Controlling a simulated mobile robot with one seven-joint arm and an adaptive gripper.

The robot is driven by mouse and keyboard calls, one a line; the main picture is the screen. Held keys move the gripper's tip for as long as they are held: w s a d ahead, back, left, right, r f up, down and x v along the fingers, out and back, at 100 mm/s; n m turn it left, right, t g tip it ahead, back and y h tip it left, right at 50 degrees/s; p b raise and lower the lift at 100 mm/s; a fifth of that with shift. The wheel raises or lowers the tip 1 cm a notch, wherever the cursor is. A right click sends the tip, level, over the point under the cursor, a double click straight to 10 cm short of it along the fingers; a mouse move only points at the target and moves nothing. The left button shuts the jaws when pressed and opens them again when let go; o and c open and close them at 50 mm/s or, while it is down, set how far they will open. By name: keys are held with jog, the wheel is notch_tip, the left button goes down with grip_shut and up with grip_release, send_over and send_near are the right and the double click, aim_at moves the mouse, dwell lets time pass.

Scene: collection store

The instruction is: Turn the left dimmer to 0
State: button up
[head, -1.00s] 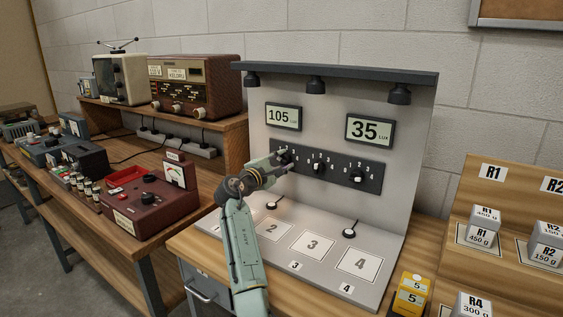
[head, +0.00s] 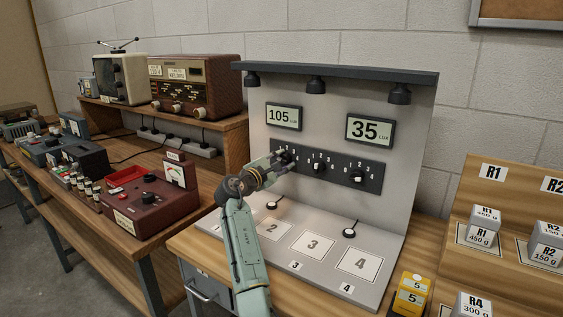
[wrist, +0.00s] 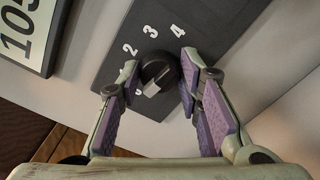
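The left dimmer is a round black knob with a pale grey bar (wrist: 158,75) on a dark panel. In the wrist view the digits 2, 3 and 4 curve around it, and another digit at its lower left is partly hidden. My gripper (wrist: 160,70) is open, with one purple-padded finger on each side of the knob. Small gaps seem to show between fingertips and knob. In the head view my gripper (head: 283,161) covers most of the left dimmer. The left display (head: 283,116) reads 105 lux; the right display (head: 370,131) reads 35 lux.
The middle dimmer (head: 319,168) and right dimmer (head: 357,175) sit on the same panel (head: 338,171). Lamps hang from the top shelf (head: 335,73). Numbered pads and small round sensors lie on the base below. A red meter box (head: 150,205) stands at left, a yellow block (head: 411,292) at right.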

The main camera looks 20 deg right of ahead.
jog(key=o, duration=0.4)
jog(key=v, duration=1.2)
